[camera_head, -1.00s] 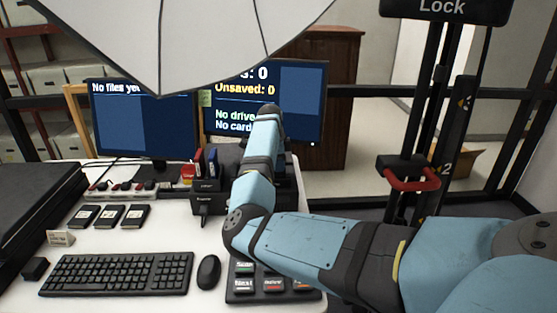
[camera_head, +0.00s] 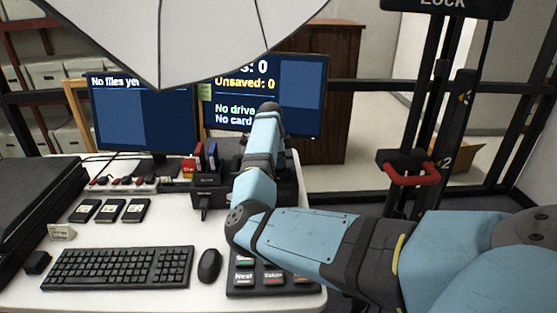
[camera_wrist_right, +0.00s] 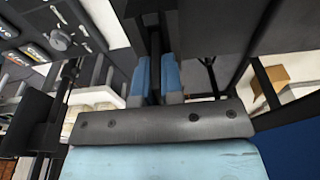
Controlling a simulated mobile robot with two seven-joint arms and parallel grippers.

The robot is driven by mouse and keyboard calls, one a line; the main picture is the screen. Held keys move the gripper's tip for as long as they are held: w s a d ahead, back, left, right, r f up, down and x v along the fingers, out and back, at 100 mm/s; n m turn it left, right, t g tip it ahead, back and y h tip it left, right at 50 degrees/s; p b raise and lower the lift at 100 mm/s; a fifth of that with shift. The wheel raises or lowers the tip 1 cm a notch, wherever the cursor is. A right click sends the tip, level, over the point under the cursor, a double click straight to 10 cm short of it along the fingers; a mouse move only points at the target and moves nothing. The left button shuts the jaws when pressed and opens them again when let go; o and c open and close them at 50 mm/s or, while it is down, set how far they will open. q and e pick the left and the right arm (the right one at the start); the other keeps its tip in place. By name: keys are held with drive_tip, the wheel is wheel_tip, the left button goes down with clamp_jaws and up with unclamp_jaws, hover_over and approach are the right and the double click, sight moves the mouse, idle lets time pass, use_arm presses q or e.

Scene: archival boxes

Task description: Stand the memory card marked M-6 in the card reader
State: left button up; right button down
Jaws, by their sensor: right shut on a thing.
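My right gripper (camera_wrist_right: 156,82) shows in the right wrist view, with its blue fingers shut on a thin dark thing (camera_wrist_right: 155,45). I see this thing nearly edge-on, and no mark can be read, so I cannot confirm it is M-6. In the head view my right arm hides this gripper and the held thing. A black desk unit (camera_head: 207,180) holds upright red and blue pieces; part of another dark unit (camera_head: 287,182) shows behind my arm. I cannot tell which is the card reader. The right monitor (camera_head: 300,95) reads "No card". My left gripper is out of view.
Several flat black labelled pieces, one being the leftmost (camera_head: 84,211), lie behind the keyboard (camera_head: 118,268). A mouse (camera_head: 209,265) and a button panel (camera_head: 270,283) are at the front. A white umbrella (camera_head: 180,40) hangs above. A black case (camera_head: 40,200) fills the left.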

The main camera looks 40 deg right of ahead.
drive_tip(key=shift+f, duration=0.65)
drive_tip(key=c, duration=1.2)
unclamp_jaws()
drive_tip(key=shift+f, duration=0.1)
drive_tip(key=shift+s, duration=0.1)
drive_tip(key=r, duration=0.4)
drive_tip(key=w+a+r+p, duration=0.1)
drive_tip(key=r, duration=0.9)
drive_tip(key=shift+w+a+p, duration=0.25)
drive_tip(key=shift+p, duration=0.05)
